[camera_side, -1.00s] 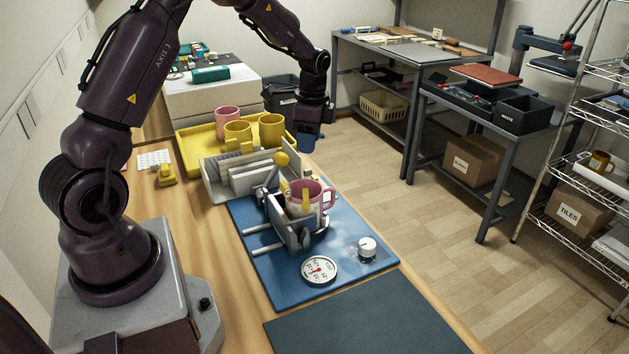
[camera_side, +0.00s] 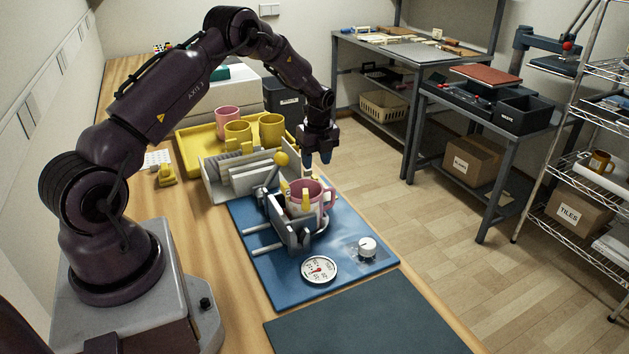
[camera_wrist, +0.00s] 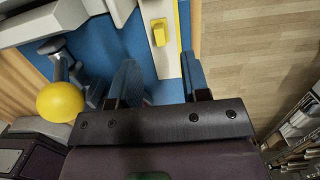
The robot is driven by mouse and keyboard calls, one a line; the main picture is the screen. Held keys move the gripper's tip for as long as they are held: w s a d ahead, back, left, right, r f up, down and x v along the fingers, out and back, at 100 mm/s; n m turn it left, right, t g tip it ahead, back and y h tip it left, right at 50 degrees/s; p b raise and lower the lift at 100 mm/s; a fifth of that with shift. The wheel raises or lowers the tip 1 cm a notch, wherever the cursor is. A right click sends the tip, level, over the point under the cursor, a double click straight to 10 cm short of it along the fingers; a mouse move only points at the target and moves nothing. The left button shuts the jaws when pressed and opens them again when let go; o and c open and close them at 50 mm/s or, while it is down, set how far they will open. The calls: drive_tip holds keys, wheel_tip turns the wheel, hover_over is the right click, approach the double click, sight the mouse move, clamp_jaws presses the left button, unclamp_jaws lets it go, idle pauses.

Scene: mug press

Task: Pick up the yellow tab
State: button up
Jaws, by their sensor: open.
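The yellow tab (camera_wrist: 159,32) shows in the wrist view as a small yellow block on a pale strip. It lies ahead of the space between my fingertips and apart from them. My gripper (camera_wrist: 159,62) is open and empty, its two blue fingers spread to either side of the strip. In the side view my gripper (camera_side: 317,161) points down over the back right edge of the blue board. The tab cannot be clearly made out there.
A lever with a yellow ball knob (camera_wrist: 60,102) stands left of my fingers. The pink mug (camera_side: 319,198) sits in the press just in front. A grey rack (camera_side: 245,172) and yellow tray (camera_side: 188,140) are behind left. The dark mat (camera_side: 370,318) in front is bare.

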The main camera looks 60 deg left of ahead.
sight(315, 176)
drive_tip(key=f, duration=0.3)
drive_tip(key=a+f, duration=0.1)
drive_tip(key=f, duration=0.1)
drive_tip(key=shift+f, duration=0.35)
clamp_jaws()
